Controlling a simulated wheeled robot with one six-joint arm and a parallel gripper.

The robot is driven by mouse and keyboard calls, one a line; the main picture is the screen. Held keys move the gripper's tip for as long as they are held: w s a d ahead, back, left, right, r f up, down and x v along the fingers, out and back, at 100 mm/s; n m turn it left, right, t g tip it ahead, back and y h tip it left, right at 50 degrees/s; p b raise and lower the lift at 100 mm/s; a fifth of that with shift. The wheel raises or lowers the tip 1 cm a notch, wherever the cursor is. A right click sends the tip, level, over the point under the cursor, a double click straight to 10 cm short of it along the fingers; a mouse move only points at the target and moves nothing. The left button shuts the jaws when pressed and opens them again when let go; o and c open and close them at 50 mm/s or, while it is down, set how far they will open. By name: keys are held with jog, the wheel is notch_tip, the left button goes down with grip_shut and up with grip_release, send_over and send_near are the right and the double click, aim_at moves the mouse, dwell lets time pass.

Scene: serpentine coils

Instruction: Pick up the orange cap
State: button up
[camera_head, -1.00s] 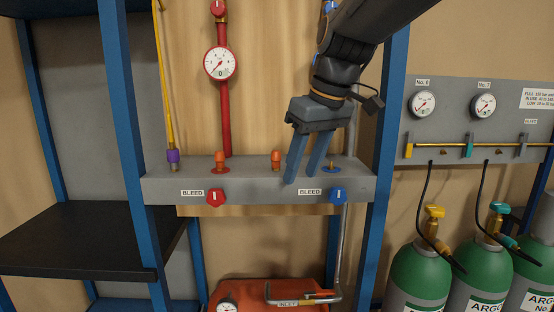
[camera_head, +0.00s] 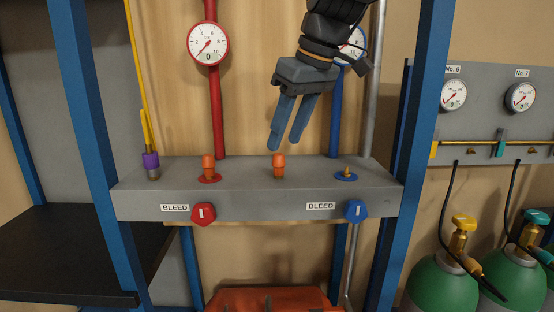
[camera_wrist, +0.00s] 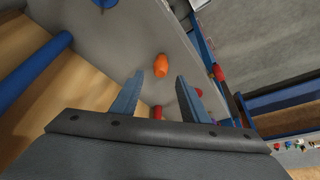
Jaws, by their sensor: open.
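Two orange caps show on the grey manifold block (camera_head: 250,204). One cap (camera_head: 278,166) stands upright on a brass fitting at the middle of the block's top. The other cap (camera_head: 208,166) stands to its left over a red disc. My gripper (camera_head: 284,148) is open and empty, with its blue fingers pointing down, just above or behind the middle cap. In the wrist view, an orange cap (camera_wrist: 161,65) lies ahead, beyond the gap between my open fingers (camera_wrist: 157,92). My fingers appear apart from both caps.
A bare brass fitting on a blue disc (camera_head: 347,176) is at the right. A purple fitting (camera_head: 151,162) is at the left. Red (camera_head: 203,214) and blue (camera_head: 356,210) bleed knobs are on the front face. A red pipe (camera_head: 217,110) rises behind. Blue posts flank the block.

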aim_at(280, 154)
jog(key=shift+p+x, duration=1.1)
jog(key=shift+x, duration=2)
grip_shut()
